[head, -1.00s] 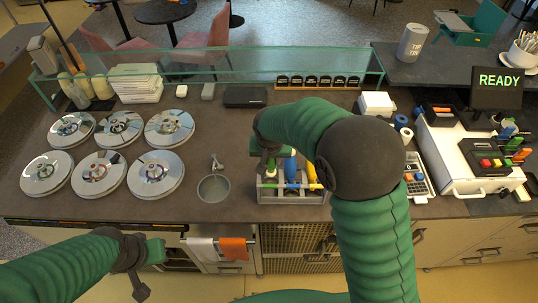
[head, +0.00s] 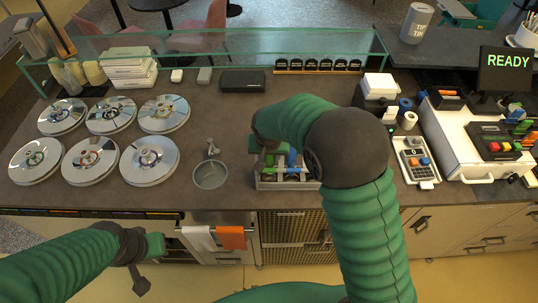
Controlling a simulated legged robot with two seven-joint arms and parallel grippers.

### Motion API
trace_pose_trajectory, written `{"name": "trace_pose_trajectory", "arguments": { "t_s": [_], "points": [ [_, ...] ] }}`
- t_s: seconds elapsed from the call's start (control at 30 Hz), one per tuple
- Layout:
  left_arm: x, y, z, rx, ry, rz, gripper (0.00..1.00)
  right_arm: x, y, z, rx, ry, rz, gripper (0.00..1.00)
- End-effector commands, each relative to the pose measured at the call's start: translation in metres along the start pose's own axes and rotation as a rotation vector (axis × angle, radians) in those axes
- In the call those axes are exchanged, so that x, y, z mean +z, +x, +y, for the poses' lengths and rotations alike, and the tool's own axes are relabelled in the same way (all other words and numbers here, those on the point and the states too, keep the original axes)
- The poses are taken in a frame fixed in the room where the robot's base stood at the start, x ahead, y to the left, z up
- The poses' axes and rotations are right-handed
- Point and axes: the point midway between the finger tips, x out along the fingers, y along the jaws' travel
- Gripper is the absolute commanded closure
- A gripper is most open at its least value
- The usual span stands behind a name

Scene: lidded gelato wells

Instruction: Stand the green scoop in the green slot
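A grey caddy (head: 268,185) stands near the counter's front edge, with a blue-handled scoop (head: 291,159) upright in it. A small green piece (head: 270,161) shows just under my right gripper (head: 267,152), over the caddy's left part. I cannot tell whether it is the green scoop's handle or whether the fingers hold it. My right forearm and elbow hide the caddy's right part, and slot colours are not readable. My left gripper (head: 146,264) hangs low in front of the counter, away from the caddy; its fingers are unclear.
A round grey cup (head: 211,174) stands left of the caddy. Several lidded wells (head: 148,160) fill the counter's left. A glass guard (head: 200,52) runs along the back. A keypad tray (head: 416,160) and white machine (head: 470,145) stand right. An orange towel (head: 231,238) hangs in front.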

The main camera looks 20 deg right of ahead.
Motion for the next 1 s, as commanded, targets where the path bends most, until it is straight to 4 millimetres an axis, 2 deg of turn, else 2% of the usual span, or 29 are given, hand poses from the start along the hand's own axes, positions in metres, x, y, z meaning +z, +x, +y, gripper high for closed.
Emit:
{"name": "trace_pose_trajectory", "arguments": {
  "t_s": [0.03, 0.13, 0.47, 1.0],
  "points": [
    [0.000, 0.000, 0.000, 0.000, 0.000, 0.000, 1.00, 0.000, 0.000, 0.000, 0.000, 0.000, 0.000, 0.59],
    [0.000, 0.000, 0.000, 0.000, 0.000, 0.000, 1.00, 0.000, 0.000, 0.000, 0.000, 0.000, 0.000, 0.48],
    [-0.001, -0.003, 0.000, 0.000, 0.000, 0.000, 1.00, 0.000, -0.004, 0.000, 0.000, 0.000, 0.000, 0.48],
    [-0.013, -0.057, 0.000, 0.000, 0.000, 0.000, 1.00, -0.013, -0.081, 0.000, 0.000, 0.000, 0.001, 0.48]
  ]
}}
